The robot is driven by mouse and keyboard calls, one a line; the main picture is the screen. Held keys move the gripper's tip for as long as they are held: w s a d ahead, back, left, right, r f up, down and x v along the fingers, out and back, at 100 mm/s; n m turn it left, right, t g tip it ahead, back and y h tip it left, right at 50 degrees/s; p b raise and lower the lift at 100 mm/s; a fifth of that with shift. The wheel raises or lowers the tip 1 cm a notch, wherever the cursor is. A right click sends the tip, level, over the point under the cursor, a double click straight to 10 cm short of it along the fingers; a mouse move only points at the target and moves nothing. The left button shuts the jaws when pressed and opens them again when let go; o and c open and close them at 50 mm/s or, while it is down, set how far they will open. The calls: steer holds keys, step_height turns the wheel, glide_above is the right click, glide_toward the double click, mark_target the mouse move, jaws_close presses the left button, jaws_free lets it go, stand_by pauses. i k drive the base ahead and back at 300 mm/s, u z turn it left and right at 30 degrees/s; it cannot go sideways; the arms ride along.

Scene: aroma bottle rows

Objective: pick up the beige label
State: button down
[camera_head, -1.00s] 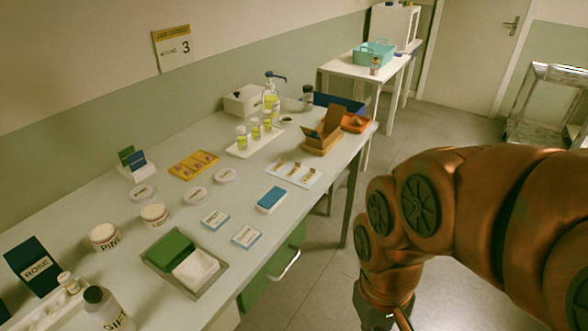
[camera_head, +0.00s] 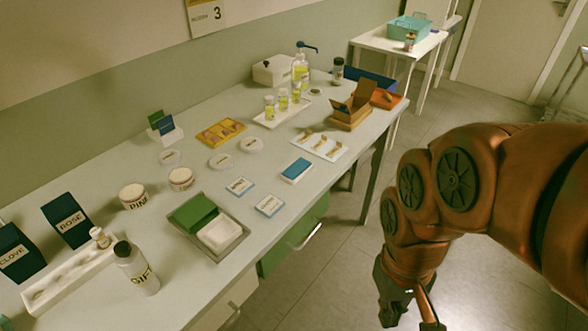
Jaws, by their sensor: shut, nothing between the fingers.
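No label stands out clearly as beige. Two small pale cards with blue edges, the left card (camera_head: 240,187) and the right card (camera_head: 269,205), lie flat on the long table. Small tan pieces (camera_head: 320,144) lie on a white tray (camera_head: 343,153) further back; they are too small to tell what they are. My gripper (camera_head: 408,306) hangs low at the bottom right, off the table's front side and over the floor. It is shut and empty, well apart from the cards, and its tips are hard to make out.
The long table (camera_head: 130,240) is crowded: a grey tray with green and white blocks (camera_head: 243,240), white jars (camera_head: 133,197), a gift bottle (camera_head: 137,268), a blue block (camera_head: 297,170) and an open cardboard box (camera_head: 355,106). Floor (camera_head: 330,270) is clear between table and arm.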

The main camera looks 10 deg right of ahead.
mark_target(322, 141)
steer(key=z, duration=1)
steer(key=i, duration=0.85)
steer(key=u, duration=2.55)
